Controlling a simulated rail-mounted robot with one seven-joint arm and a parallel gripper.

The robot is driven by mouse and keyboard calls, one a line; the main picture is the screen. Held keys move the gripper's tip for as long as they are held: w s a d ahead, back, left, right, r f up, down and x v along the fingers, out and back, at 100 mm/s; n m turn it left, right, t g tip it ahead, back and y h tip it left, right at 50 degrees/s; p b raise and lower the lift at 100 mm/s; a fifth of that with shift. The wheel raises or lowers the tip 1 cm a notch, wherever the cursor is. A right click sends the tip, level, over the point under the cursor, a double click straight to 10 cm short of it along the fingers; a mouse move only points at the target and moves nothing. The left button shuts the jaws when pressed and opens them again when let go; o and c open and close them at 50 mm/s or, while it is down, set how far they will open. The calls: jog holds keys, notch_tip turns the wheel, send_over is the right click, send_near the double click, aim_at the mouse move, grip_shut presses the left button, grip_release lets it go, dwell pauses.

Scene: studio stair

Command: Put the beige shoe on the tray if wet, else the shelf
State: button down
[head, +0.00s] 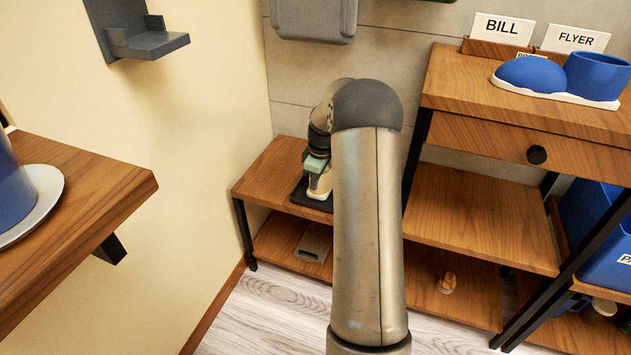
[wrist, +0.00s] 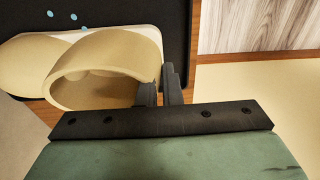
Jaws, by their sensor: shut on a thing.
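The beige shoe (head: 320,184) with a pale sole is on a dark tray (head: 303,196) on the low wooden bench. In the wrist view, the shoe (wrist: 100,72) lies over the dark tray (wrist: 183,15), its open collar facing me. Several light-blue drops show on the tray beside the sole. No drops show on the visible part of the shoe. My gripper (wrist: 160,88) is shut on the shoe's collar edge at the right. In the head view, my gripper (head: 318,166) is above the shoe, and my arm hides part of the bench.
The bench's lower shelf (head: 280,246) holds a grey object (head: 314,242). A wooden cabinet (head: 470,115) stands at the right, with a blue shoe (head: 535,75) and cards on top. A grey wall bracket (head: 147,40) is upper left. A wooden ledge (head: 90,190) juts in at left.

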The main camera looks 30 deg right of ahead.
jog(key=shift+f, duration=0.1)
jog(key=c, duration=1.6)
grip_release()
notch_tip(320, 180, up, 12)
jog(key=s+p, duration=0.1)
jog(key=p, duration=0.3)
jog(key=s+a+r+m+g, duration=0.15)
jog(key=s+a, duration=0.25)
jog(key=a, duration=0.4)
jog(key=s+a+r+m+t, duration=0.1)
jog(key=s+a+r, duration=0.1)
jog(key=s+a, duration=0.4)
jog(key=s+a+f+m, duration=0.1)
jog(key=s+a+m, duration=0.1)
jog(key=s+a, duration=0.4)
jog(key=s+a+f+m+g, duration=0.1)
jog(key=s+a+f+m, duration=0.1)
jog(key=s+a, duration=0.5)
jog(key=s, duration=0.6)
jog(key=shift+s+a+f+h, duration=0.2)
jog(key=shift+s+a+h, duration=0.05)
jog(key=shift+s+h, duration=0.15)
jog(key=shift+m, duration=0.25)
